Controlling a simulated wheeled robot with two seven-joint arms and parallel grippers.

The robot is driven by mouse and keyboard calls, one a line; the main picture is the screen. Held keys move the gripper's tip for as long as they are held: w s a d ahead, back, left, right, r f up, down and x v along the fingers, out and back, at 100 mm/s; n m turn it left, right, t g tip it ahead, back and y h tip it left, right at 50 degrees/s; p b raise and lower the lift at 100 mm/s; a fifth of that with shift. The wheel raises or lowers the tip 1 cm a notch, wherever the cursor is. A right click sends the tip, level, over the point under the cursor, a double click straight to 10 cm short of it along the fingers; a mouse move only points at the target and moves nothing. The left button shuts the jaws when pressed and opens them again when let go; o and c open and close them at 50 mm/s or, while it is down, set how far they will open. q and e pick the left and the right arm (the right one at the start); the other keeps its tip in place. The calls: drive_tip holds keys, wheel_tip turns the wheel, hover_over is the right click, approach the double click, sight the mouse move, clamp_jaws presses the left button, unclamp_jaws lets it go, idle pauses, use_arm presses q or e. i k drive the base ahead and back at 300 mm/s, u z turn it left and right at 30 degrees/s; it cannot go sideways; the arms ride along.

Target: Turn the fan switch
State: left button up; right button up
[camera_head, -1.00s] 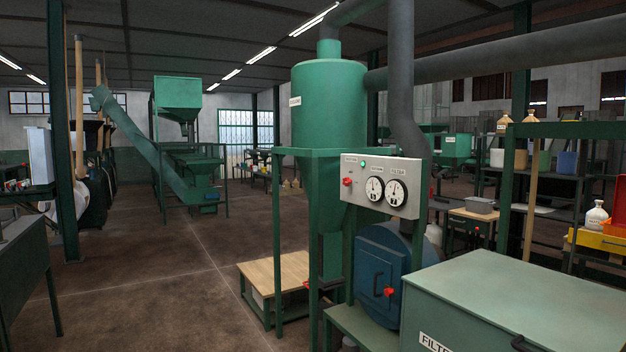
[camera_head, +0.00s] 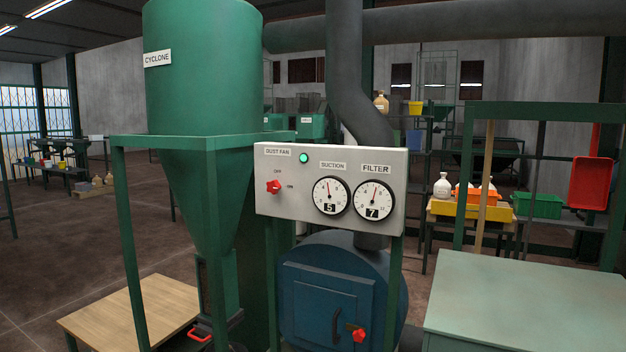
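The fan switch (camera_head: 273,187) is a red knob on the left of a pale grey control panel (camera_head: 290,208), under a "DUST FAN" label. "OFF" is marked above it and "ON" to its right; the knob's exact setting is too small to tell. A green lamp (camera_head: 303,158) above it looks lit. Two round dials sit to the right: suction (camera_head: 330,196), showing 5, and filter (camera_head: 374,200), showing 7. Neither of my grippers is in view.
A green cyclone (camera_head: 205,80) on a frame stands left of the panel. A blue round housing (camera_head: 330,290) with a red-knobbed door is below it. A wooden-topped platform (camera_head: 125,310) is at lower left, a pale green cabinet (camera_head: 530,300) at lower right. Open floor lies far left.

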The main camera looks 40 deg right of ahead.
sight(273, 186)
drive_tip(key=z, duration=1.15)
drive_tip(key=i, duration=1.05)
drive_tip(key=z, duration=1)
